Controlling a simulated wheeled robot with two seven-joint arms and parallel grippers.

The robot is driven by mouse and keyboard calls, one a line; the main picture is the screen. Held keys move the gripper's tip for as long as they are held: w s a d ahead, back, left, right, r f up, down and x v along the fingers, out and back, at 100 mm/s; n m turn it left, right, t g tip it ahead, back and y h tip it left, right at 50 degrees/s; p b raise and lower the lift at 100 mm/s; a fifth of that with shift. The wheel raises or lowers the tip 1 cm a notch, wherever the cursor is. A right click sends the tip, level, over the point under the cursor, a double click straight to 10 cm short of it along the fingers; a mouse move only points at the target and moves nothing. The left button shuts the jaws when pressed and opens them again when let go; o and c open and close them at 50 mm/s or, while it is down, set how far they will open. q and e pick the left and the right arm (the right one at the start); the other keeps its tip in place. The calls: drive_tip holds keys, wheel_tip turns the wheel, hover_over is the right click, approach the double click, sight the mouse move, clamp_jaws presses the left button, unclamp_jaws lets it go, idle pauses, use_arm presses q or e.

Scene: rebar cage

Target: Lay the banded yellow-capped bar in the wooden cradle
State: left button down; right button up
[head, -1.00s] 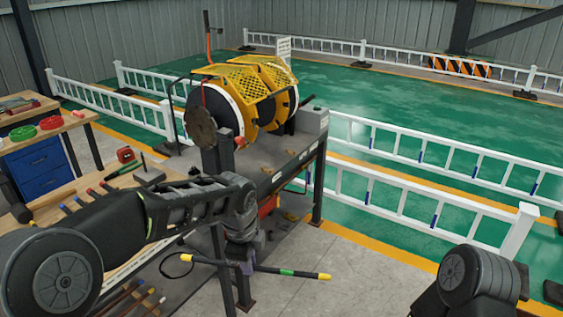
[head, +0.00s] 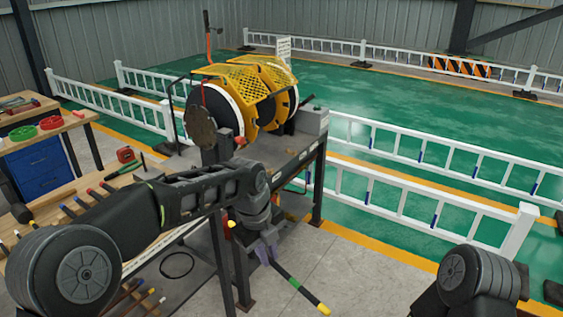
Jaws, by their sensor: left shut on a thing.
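My left gripper (head: 266,255) is shut on a dark bar (head: 283,270) with a green band and a yellow cap at its lower right end. The bar slants down to the right in the air beside the machine bench, over the concrete floor. A small yellow spot near the gripper's wrist appears to be its other end; the stretch between is hidden by my gripper. I cannot pick out the wooden cradle for certain. My right gripper is not in view.
A wooden workbench (head: 150,170) at left holds several coloured-ended bars and a red tape measure (head: 125,155). More bars lie low at bottom left. A machine with a yellow guard (head: 235,72) stands on a dark bench. White railings (head: 440,200) cross the right. Concrete floor there is clear.

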use_arm(q)
drive_tip(key=shift+r, duration=0.1)
idle(0.3)
drive_tip(key=n, duration=0.2)
drive_tip(key=shift+n, duration=0.4)
drive_tip(key=s+a+f+n+y, duration=0.2)
drive_tip(key=a+n, duration=0.6)
drive_tip(key=n, duration=0.4)
drive_tip(key=s+a+f+n+g+y, duration=0.1)
drive_tip(key=s+a+f+n, duration=0.1)
drive_tip(key=a+n, duration=0.6)
drive_tip(key=f+n, duration=0.1)
drive_tip(key=n, duration=0.4)
drive_tip(key=shift+s+a+y, duration=0.3)
drive_tip(key=shift+s+y, duration=0.1)
